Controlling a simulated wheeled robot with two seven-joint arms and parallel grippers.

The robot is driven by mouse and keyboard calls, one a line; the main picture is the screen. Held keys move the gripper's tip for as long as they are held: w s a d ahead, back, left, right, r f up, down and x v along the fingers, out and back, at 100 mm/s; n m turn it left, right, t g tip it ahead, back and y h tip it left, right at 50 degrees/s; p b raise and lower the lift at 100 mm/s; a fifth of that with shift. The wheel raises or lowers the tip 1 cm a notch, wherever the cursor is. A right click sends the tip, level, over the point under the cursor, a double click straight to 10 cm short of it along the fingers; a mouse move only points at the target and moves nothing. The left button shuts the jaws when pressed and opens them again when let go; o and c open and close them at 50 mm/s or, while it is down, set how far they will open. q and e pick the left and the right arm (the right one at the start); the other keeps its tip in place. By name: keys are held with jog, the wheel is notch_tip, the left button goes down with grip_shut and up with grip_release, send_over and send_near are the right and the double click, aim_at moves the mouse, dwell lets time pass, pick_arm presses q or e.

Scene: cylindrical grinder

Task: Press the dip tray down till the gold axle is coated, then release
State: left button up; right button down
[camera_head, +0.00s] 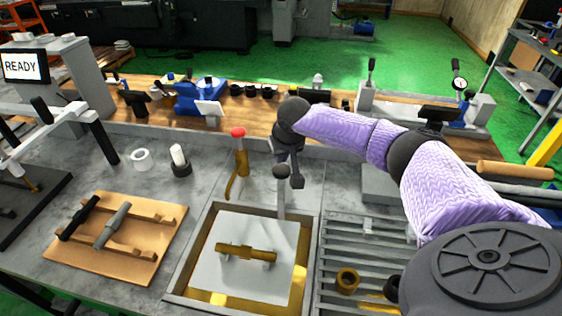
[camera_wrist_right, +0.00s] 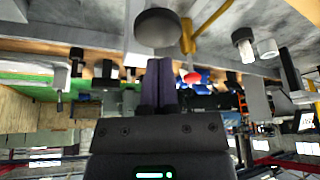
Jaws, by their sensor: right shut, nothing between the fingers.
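The dip tray (camera_head: 220,275) is a pale square plate set in a framed tank, with yellow liquid showing at its edges. The gold axle (camera_head: 246,252) lies across supports on the plate. A grey post with a round dark knob (camera_head: 281,172) stands at the tray's back edge. My right gripper (camera_head: 296,180) is shut and empty, pointing down close beside the knob. In the right wrist view, its closed fingers (camera_wrist_right: 158,85) are just short of the round knob (camera_wrist_right: 158,28); I cannot tell whether they touch. My left gripper is not in view.
A red-topped yellow tap (camera_head: 238,155) stands behind the tank, left of my gripper. A slatted rack (camera_head: 350,255) with a gold ring (camera_head: 347,280) is right of the tank. A wooden board (camera_head: 120,240) with dark shafts lies left. A screen (camera_head: 24,66) reads READY.

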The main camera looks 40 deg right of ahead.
aim_at(283, 188)
jog(key=shift+f+b, duration=1.55)
jog(key=shift+f, duration=1.4)
jog(key=shift+f+b, duration=2.95)
jog(key=shift+f, duration=1.75)
jog(key=shift+r, duration=0.15)
notch_tip(283, 188, up, 3)
jog(key=p, duration=0.3)
notch_tip(283, 188, up, 3)
jog(key=p, duration=0.3)
notch_tip(283, 188, up, 14)
jog(key=p, duration=1.5)
